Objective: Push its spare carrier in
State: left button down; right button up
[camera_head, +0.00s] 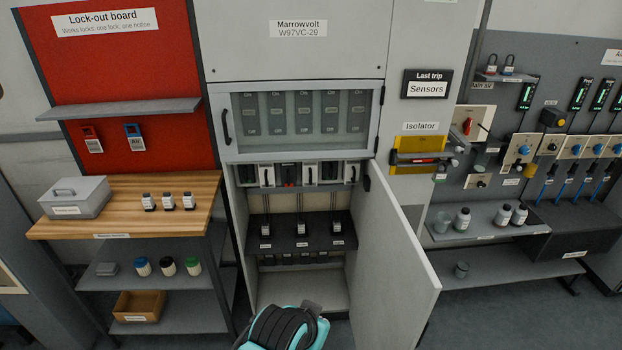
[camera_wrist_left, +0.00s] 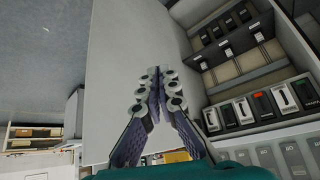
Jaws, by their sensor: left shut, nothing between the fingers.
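The open cabinet (camera_head: 298,80) has a row of black and white carriers (camera_head: 310,173), one with a red-orange mark (camera_head: 289,173). Below it, a dark shelf (camera_head: 284,245) holds three small labelled black items (camera_head: 265,230); I cannot tell which is the spare carrier. The left wrist view is turned over: it shows the carrier row (camera_wrist_left: 243,110) with an orange-marked carrier (camera_wrist_left: 262,104), and the shelf items (camera_wrist_left: 226,53). My left gripper (camera_wrist_left: 160,75) is shut and empty, in front of the pale door and apart from the carriers. My right gripper is not in view.
The cabinet door (camera_head: 395,255) hangs open to the right. A teal and black part of my arm (camera_head: 285,328) is low in front of the cabinet. A wooden-topped bench (camera_head: 120,220) stands left; a shelf with bottles (camera_head: 485,226) is right. The cabinet floor (camera_head: 300,290) looks clear.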

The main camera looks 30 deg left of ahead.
aim_at(311, 180)
pick_arm(q)
jog(key=w+a+r+m+t+y, duration=0.15)
jog(key=w+a+m, duration=0.25)
jog(key=w, duration=0.4)
jog(key=w+a+r+m+y, duration=0.25)
jog(key=w+a+m, duration=0.2)
jog(key=w, duration=0.25)
jog(key=w+a+r+m+t+y, duration=0.1)
jog(key=w+a+m+y, duration=0.3)
jog(key=w, duration=0.4)
jog(key=w+a+f+m+t+y, duration=0.1)
jog(key=w+a+f+m+y, duration=0.1)
jog(key=w+f+m, duration=0.2)
jog(key=w+a+f+m+t+y+p, duration=0.1)
jog(key=w+a+f+m+t+y, duration=0.1)
jog(key=w+m, duration=0.8)
jog(key=shift+w+a+f+m, duration=0.25)
jog(key=shift+w+f+m, duration=0.1)
jog(key=shift+w+f, duration=0.6)
jog(key=shift+t, duration=0.25)
jog(key=b+x, duration=0.3)
jog(key=x, duration=1.1)
